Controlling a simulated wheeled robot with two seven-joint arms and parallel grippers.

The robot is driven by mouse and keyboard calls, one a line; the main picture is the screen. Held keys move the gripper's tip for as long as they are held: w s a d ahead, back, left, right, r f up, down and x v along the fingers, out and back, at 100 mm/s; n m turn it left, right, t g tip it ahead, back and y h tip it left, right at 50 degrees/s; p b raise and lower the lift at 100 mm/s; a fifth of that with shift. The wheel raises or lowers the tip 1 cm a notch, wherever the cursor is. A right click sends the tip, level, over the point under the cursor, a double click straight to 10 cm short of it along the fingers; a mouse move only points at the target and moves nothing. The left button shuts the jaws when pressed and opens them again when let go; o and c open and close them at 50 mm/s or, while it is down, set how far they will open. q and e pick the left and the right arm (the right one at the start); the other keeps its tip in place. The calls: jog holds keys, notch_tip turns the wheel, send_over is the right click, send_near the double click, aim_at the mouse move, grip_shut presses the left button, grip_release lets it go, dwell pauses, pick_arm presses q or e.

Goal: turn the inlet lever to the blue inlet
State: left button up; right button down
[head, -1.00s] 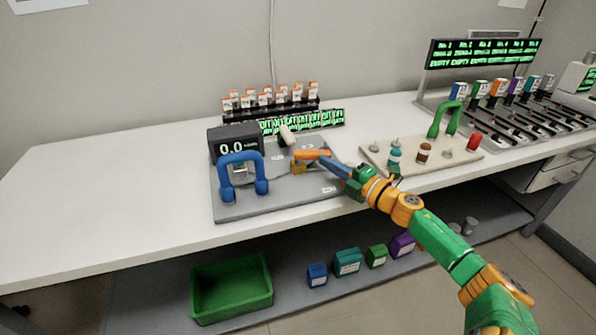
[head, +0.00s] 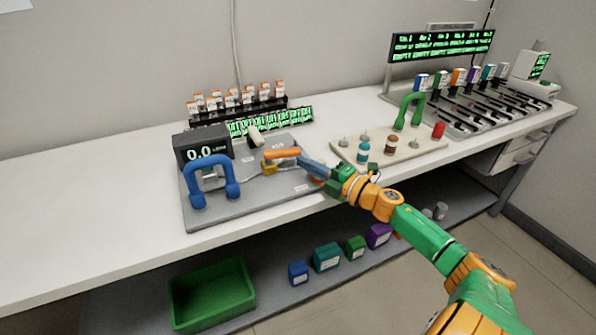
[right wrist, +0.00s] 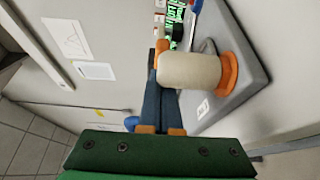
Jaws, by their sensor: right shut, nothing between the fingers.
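A grey board (head: 235,209) on the table carries a black readout showing 0.0 (head: 206,152) and a blue arched handle (head: 211,180). In the right wrist view, a cream cylinder with an orange ring (right wrist: 228,78) hides part of my blue fingers (right wrist: 160,95); contact cannot be told. I cannot make out the blue inlet. My left gripper is out of view.
A rack of orange-capped vials (head: 235,98) stands behind the board. A beige tray (head: 425,143) with small bottles and a green handle sits to the right. A green bin (head: 213,296) and several coloured boxes are below. The table's left side is clear.

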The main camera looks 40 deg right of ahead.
jog(key=s, duration=0.3)
jog(key=s+d, duration=0.1)
jog(key=s, duration=0.1)
jog(key=shift+p, duration=0.3)
